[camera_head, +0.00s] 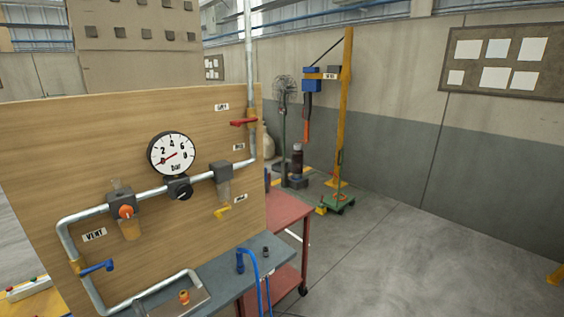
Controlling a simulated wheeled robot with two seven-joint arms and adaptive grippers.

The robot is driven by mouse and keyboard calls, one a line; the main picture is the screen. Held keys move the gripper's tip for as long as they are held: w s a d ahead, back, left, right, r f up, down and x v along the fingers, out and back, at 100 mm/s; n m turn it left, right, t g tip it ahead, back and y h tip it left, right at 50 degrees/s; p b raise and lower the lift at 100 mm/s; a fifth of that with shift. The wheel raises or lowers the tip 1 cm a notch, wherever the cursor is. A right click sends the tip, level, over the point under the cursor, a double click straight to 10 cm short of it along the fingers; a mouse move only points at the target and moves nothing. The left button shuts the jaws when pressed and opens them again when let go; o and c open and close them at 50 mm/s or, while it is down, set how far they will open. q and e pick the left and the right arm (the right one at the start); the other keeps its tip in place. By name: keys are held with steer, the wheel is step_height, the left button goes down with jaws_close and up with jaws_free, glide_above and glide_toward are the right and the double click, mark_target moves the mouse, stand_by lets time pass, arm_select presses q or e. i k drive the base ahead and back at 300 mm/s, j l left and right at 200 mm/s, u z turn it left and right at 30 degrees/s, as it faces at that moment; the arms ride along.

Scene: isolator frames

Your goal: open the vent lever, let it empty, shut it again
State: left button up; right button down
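The vent lever (97,267) is a blue handle on a brass valve at the lower left of the wooden panel. It points right, roughly crosswise to the steep grey pipe (88,290). A white VENT label (94,234) sits just above it. A round white pressure gauge (171,154), marked in bar, stands on the pipe higher up. Its red needle seems to point to the lower left, near the low end of the scale. Neither of my grippers shows in the head view.
A filter unit with an orange knob (126,211) is above the vent valve.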

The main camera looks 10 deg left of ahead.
mark_target(80, 273)
steer(key=u, duration=1.75)
